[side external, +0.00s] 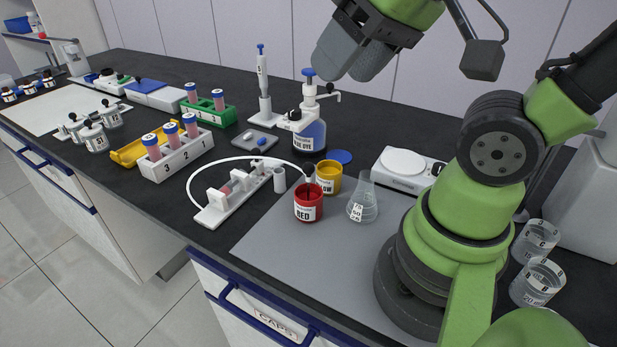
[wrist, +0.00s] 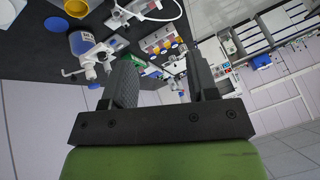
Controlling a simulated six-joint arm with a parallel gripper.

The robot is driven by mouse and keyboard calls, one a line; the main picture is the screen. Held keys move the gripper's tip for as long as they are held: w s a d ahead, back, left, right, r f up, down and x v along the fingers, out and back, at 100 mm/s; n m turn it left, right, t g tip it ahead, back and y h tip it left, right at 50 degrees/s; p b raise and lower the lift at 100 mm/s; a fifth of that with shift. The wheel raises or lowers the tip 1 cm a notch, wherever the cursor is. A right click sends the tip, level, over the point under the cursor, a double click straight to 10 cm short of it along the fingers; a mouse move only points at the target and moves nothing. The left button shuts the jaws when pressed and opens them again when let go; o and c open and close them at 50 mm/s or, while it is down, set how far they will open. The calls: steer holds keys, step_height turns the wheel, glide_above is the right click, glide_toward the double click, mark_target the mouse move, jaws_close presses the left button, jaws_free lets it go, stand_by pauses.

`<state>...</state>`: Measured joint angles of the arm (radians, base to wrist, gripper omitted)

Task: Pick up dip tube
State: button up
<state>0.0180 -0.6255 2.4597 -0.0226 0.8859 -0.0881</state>
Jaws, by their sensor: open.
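A thin dip tube (side external: 308,182) stands in the red jar labelled RED (side external: 308,204), with its lower end hidden inside. A white hose (side external: 232,160) arcs from the small white pump stand (side external: 232,197) to the tube's top. The hose also shows at the top of the wrist view (wrist: 168,18). My gripper (side external: 353,62) is open and empty, high above the bench, behind and above the jar and well apart from the tube. In the wrist view my gripper's fingers (wrist: 160,75) are spread with nothing between them.
A yellow jar (side external: 328,178) stands right behind the red one, and a glass flask (side external: 363,200) to its right. The tall blue dye dispenser bottle (side external: 310,135) stands below my gripper. Tube racks (side external: 180,155) stand to the left. The grey mat (side external: 290,245) is bare in front.

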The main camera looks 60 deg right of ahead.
mark_target(308, 163)
steer(key=w+d+f+n+g, duration=0.2)
steer(key=w+f, duration=0.1)
steer(key=f, duration=0.1)
steer(key=w+d+f+n+g+h, duration=0.1)
steer(key=w+d+f+n+g, duration=0.1)
steer(key=f+n, duration=0.1)
steer(key=w+d+f+n+g, duration=0.2)
steer(key=w+f, duration=0.1)
steer(key=f, duration=0.2)
steer(key=shift+w+f+n+h, duration=0.3)
step_height(308, 163, down, 4)
steer(key=shift+f, duration=0.2)
steer(key=shift+d+f, duration=0.15)
steer(key=shift+f, duration=1.3)
steer(key=shift+d+f, duration=0.1)
steer(key=shift+f, duration=1.35)
steer(key=shift+c, duration=0.4)
jaws_close()
